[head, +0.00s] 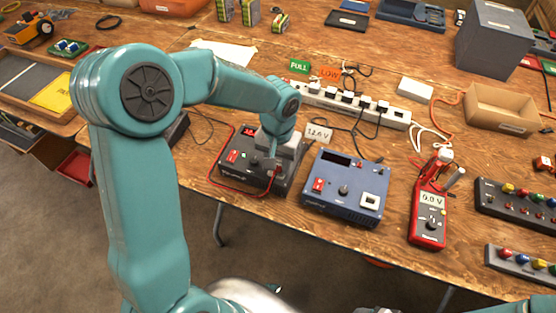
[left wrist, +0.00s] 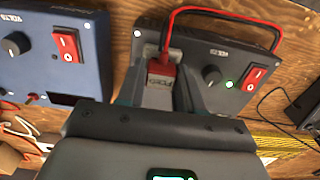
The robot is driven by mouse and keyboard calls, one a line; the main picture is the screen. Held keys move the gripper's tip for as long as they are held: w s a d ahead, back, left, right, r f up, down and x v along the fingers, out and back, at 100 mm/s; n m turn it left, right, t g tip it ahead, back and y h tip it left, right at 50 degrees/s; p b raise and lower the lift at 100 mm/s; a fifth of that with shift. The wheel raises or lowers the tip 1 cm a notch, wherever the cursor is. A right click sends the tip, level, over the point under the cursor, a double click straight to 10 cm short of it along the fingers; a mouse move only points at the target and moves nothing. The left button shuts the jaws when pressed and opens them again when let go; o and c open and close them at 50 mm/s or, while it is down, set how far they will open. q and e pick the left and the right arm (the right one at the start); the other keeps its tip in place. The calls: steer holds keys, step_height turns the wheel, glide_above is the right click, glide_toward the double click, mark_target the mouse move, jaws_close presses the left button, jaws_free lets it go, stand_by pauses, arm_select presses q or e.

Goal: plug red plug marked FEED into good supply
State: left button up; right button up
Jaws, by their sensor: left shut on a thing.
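My left gripper (head: 272,158) points down over the dark grey supply (head: 236,172). In the left wrist view, the gripper (left wrist: 160,92) is shut on the red plug (left wrist: 161,71), whose white label reads FEED upside down. The plug is at a pale socket on the dark supply (left wrist: 199,55); I cannot tell whether it is fully seated. Its red cable (left wrist: 215,11) loops over the supply. This supply has a red rocker switch, a knob, a lit green light (left wrist: 229,84) and a red display. A blue supply (head: 345,188) stands to its right, its display dark. My right gripper is out of view.
A red meter (head: 430,212) reading 0.0 V lies right of the blue supply. A white power strip (head: 350,103) with several black plugs and a 12.6 V card (head: 318,134) are behind. A cardboard tray (head: 500,125) stands at the right. The table's front edge is close.

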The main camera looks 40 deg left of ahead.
arm_select(q)
steer(key=shift+f, duration=0.15)
steer(key=o, duration=1.4)
steer(key=shift+o, duration=0.2)
steer(key=shift+r+p, duration=2.75)
steer(key=shift+r, duration=1.1)
steer(key=shift+s+f, duration=0.1)
